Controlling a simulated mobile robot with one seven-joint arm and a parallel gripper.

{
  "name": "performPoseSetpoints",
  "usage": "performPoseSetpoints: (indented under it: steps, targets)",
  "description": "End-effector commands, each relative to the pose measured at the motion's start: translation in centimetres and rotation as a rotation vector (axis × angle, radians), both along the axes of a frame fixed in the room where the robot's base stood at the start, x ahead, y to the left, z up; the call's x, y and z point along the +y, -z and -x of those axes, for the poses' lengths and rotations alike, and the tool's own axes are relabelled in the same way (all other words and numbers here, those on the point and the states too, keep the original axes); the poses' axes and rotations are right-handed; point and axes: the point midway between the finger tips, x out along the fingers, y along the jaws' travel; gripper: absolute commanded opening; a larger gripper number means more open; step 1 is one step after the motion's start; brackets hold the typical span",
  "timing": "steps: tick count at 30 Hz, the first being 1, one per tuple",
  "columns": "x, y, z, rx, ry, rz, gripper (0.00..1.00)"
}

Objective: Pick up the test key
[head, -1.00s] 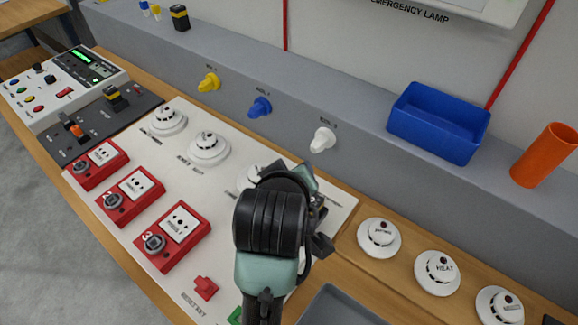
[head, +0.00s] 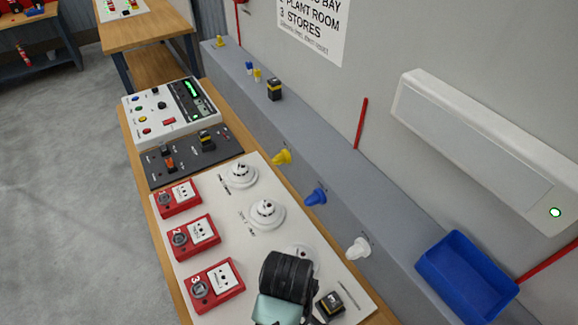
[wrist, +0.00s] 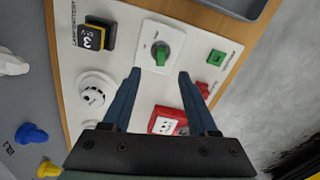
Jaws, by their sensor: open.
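In the wrist view, a small red key-like piece (wrist: 203,88) lies on the white panel (wrist: 120,65) beside a printed label. A small green piece (wrist: 216,57) sits near it with its own label. The labels are too small to read, so I cannot tell which piece is the test key. My gripper (wrist: 160,72) is open and empty above the panel, its fingertips pointing toward a white plate with a green rotary knob (wrist: 162,52). The red piece is just right of the right finger. In the head view, my arm hides the fingers and both small pieces are out of sight.
Red call points (head: 215,285) and white detectors (head: 265,213) stand on the panel. A black and yellow block (wrist: 95,36) is left of the fingers. A grey ledge with coloured knobs (head: 316,197) and a blue bin (head: 467,278) borders the panel.

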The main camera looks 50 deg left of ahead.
Motion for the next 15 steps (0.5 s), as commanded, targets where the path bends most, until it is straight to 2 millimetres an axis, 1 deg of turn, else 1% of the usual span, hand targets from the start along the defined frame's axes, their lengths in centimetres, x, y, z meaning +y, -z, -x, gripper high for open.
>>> performPoseSetpoints:
  steps: [1, 3, 6, 13, 15]
  targets:
    - [-0.1, 0.9, 0.1, 0.005, 0.0, 0.005, 0.59]
    - [-0.1, 2.2, 0.1, 0.004, 0.0, 0.003, 0.59]
    - [0.0, 3.5, 0.1, 0.002, 0.0, 0.001, 0.59]
    - [0.1, 4.8, 0.1, 0.0, 0.001, 0.0, 0.59]
    - [0.2, 5.6, 0.2, 0.001, 0.0, 0.001, 0.59]
